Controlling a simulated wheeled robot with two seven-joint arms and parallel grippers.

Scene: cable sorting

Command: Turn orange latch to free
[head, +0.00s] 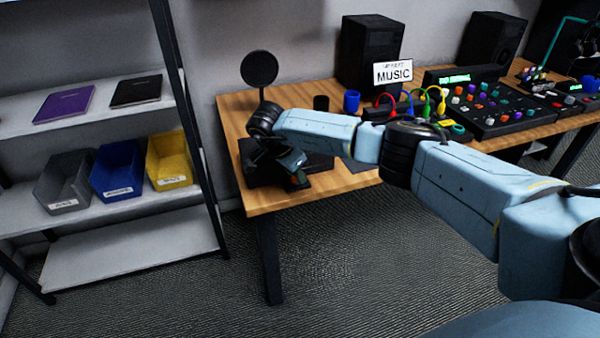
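I cannot make out an orange latch in the head view. My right arm reaches in from the right across the table, and my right gripper (293,170) hangs over the table's left end. It is at a low dark object (258,177); whether it touches it I cannot tell. The gripper is small and dark here, so its opening does not show. Red, blue, green and yellow cables (428,100) arch up behind my arm, and their lower ends are partly hidden. My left gripper is not in view.
The wooden table (286,200) also carries a black speaker (370,52), a MUSIC sign (393,72), a blue cup (351,101) and a mixer (490,105). A round black disc (259,68) stands at its left end. A shelf with bins (118,170) is left. Carpet in front is clear.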

